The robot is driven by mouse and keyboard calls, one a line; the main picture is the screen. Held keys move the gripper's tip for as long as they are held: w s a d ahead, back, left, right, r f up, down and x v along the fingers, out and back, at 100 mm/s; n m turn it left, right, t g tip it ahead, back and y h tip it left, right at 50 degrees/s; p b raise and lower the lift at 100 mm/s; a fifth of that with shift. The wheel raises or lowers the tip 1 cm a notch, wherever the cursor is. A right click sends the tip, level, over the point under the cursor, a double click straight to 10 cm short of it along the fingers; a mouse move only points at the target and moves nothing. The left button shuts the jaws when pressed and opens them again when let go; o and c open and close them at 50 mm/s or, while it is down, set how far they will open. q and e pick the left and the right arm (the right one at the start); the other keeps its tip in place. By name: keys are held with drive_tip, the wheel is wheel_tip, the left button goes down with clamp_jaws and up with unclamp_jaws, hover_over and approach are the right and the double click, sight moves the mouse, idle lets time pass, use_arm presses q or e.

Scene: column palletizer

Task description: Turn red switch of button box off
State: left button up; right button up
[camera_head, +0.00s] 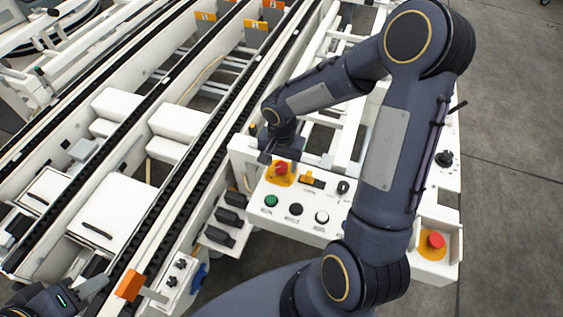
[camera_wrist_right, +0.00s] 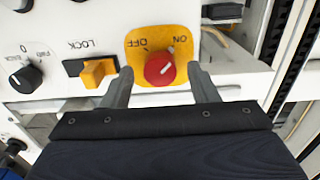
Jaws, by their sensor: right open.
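The red switch (camera_head: 281,168) sits on a yellow plate at the upper left corner of the white button box (camera_head: 270,219) in the head view. In the right wrist view the red knob (camera_wrist_right: 159,69) has a pale line slanting up to the right, and upside-down OFF and ON labels lie above it. My right gripper (camera_wrist_right: 161,76) is open, with one finger on each side of the knob and a gap on both sides. In the head view my right gripper (camera_head: 279,153) is just behind the switch. My left gripper (camera_head: 88,290) is partly visible at the lower left, its jaws unclear.
The box also has a yellow LOCK switch (camera_wrist_right: 95,72), a black rotary knob (camera_wrist_right: 26,78), a green button (camera_head: 271,201) and black and white buttons. A red emergency button (camera_head: 435,240) stands at the right. Conveyor rails fill the left; open floor (camera_head: 515,200) lies right.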

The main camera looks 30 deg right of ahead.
drive_tip(key=shift+f, duration=0.25)
drive_tip(key=c, duration=1)
